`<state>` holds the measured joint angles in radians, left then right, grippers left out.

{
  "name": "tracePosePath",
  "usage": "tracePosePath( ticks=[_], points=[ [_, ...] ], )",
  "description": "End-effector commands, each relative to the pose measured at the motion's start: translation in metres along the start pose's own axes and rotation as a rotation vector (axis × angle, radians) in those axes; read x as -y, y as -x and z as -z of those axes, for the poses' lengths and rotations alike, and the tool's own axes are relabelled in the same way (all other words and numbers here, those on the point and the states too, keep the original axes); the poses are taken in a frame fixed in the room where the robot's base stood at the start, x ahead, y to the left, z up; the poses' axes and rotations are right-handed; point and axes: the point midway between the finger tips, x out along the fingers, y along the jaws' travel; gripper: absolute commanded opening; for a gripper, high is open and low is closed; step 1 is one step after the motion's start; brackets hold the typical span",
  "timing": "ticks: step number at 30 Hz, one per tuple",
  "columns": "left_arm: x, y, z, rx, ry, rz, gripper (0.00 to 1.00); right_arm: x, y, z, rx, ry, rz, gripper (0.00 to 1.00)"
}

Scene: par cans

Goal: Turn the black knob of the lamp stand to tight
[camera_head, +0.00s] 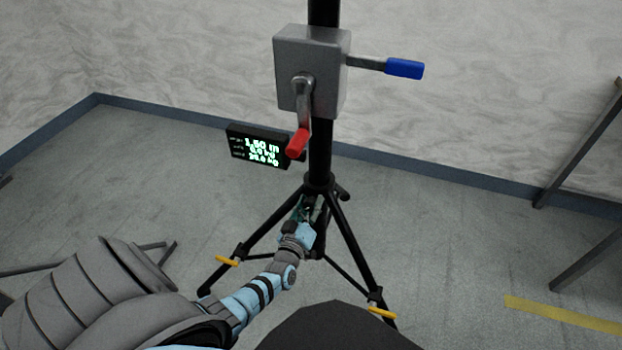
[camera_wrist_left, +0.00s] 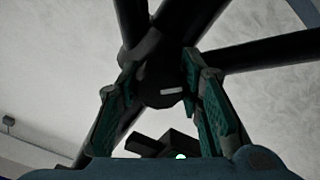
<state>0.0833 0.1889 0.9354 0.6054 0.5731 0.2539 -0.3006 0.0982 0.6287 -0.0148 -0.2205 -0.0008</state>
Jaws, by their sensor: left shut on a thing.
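The black lamp stand (camera_head: 320,160) rises in the middle of the head view, its legs spread on the floor. My left gripper (camera_head: 306,211) reaches in low at the leg hub. In the left wrist view, the black knob (camera_wrist_left: 158,92) is round with a short white mark facing the camera. The green-padded fingers of my left gripper (camera_wrist_left: 157,78) lie on either side of the knob and are shut on it. In the head view the knob is hidden by the gripper. My right gripper is not in view.
A grey winch box (camera_head: 312,75) with a red-handled crank (camera_head: 297,142) and a blue-handled lever (camera_head: 403,68) sits on the pole above my arm. A lit display (camera_head: 259,147) hangs left of the pole, reading 1.50 m on top. Yellow tape (camera_head: 565,314) marks the floor.

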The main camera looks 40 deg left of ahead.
Motion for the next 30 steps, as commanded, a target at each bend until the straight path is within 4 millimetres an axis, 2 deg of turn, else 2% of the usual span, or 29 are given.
tracePosePath(
  ticks=[14,30],
  points=[
    [0.000,0.000,0.000,0.002,-0.447,0.001,0.06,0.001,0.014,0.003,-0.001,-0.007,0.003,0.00],
    [0.001,0.000,0.001,0.002,-0.960,0.000,0.06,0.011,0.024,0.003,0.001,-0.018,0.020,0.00]
  ],
)
